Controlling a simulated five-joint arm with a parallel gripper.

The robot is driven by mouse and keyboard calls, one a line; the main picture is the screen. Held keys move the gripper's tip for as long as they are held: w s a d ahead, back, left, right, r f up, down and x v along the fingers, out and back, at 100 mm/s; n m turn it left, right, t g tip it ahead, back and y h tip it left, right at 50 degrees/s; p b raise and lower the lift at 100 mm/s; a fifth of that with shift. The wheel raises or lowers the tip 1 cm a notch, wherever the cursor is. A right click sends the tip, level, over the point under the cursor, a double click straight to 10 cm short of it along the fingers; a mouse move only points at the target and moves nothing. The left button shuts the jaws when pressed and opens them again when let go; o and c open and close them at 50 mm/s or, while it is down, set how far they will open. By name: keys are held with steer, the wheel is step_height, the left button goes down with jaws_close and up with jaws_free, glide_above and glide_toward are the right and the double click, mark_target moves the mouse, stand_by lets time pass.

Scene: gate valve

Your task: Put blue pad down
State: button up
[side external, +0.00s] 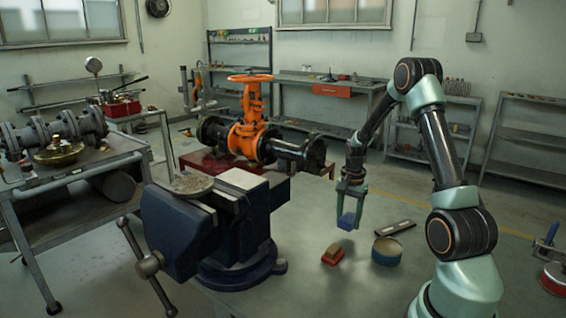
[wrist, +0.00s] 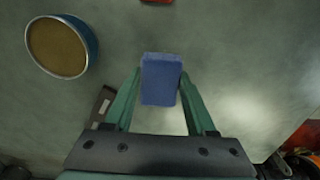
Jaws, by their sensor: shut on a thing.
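The blue pad (side external: 347,220) is a small block held between the fingertips of my gripper (side external: 349,211) in the side view. It looks a little above the grey table top (side external: 300,215), though the exact gap is hard to judge. In the wrist view the blue pad (wrist: 160,80) sits between the two green fingers of my gripper (wrist: 160,92). The fingers are shut on its sides, and its far end sticks out beyond them.
A round blue tin (side external: 387,251) with a brown top, a red block (side external: 332,254) and a dark flat bar (side external: 394,227) lie near the gripper. A blue vise (side external: 215,235) stands left, before an orange gate valve (side external: 247,130). Table between vise and gripper is clear.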

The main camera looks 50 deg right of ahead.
mark_target(347, 228)
steer(key=shift+f, duration=1.8)
steer(key=shift+f, duration=0.1)
steer(key=o, duration=1.2)
